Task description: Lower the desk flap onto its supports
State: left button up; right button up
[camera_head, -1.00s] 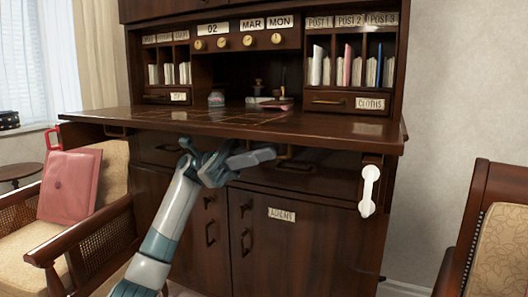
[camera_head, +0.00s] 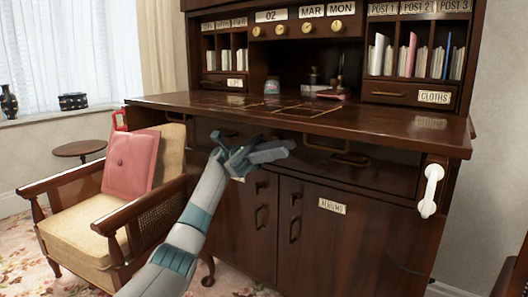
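The dark wooden desk flap (camera_head: 390,122) lies level, out in front of the bureau's pigeonholes. Under its right front corner is a short wooden block (camera_head: 437,161), which looks like a support, with a white handle-like piece (camera_head: 431,190) hanging on it. Whether flap and block touch is too small to tell. My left gripper (camera_head: 272,150) is below the flap's front edge, in front of the drawer fronts, pointing right. It appears apart from the flap, and nothing shows held in it. Its finger gap is not clear from this angle. My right gripper is not in view.
Another chair's edge (camera_head: 512,262) shows at lower right. A glass jar (camera_head: 272,86) and small desk items stand at the flap's back. Cupboard doors (camera_head: 335,240) are closed below.

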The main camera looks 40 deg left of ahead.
pick_arm(q)
jog(key=shift+v, duration=2.9)
jog(key=shift+f, duration=0.1)
